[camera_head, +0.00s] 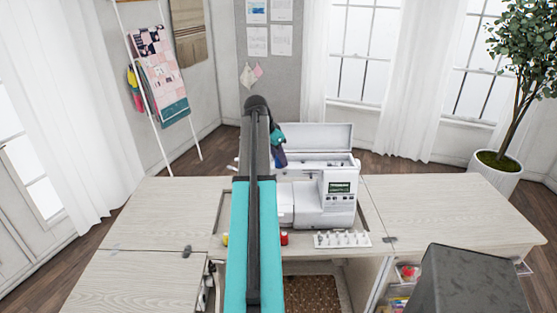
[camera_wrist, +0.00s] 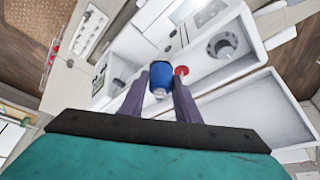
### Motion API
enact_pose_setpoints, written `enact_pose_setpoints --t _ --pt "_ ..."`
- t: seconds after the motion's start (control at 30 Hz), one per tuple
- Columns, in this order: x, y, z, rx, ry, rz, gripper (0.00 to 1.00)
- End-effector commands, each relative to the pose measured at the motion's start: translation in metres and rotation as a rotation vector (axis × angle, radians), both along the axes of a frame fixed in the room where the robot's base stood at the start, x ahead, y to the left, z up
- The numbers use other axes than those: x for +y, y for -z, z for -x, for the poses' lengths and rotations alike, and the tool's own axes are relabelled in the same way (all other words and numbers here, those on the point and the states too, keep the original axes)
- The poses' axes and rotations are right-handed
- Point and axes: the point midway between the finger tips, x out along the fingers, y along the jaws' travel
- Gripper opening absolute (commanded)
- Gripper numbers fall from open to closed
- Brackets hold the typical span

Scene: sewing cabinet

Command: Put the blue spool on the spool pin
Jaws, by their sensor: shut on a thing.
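My gripper (camera_wrist: 160,82) is shut on the blue spool (camera_wrist: 161,74), which sits between the two purple fingertips in the wrist view. In the head view my gripper (camera_head: 280,160) is above the white sewing machine (camera_head: 338,205), partly behind my arm. The machine's lid (camera_head: 318,136) stands open. In the wrist view a red disc (camera_wrist: 181,71) lies on the machine's top, just right of the blue spool in the picture. I cannot make out the spool pin clearly; it may be at the disc. The spool's height above the machine is unclear.
A red spool (camera_head: 284,238) and a yellow spool (camera_head: 226,239) stand at the cabinet's front. A white tray of bobbins (camera_head: 342,240) is right of the red spool. The cabinet top's right side (camera_head: 445,208) is clear. The open lid (camera_wrist: 262,115) borders the gripper in the wrist view.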

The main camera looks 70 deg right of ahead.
Motion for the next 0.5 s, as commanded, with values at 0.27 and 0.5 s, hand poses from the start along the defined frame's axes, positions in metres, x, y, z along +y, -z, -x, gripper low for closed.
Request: enact_pose_setpoints --t 0.27,0.5 --pt "-0.018 0.002 -0.008 0.0 -0.001 0.0 0.08" --pt "-0.033 0.003 -0.014 0.0 -0.001 0.0 0.08"
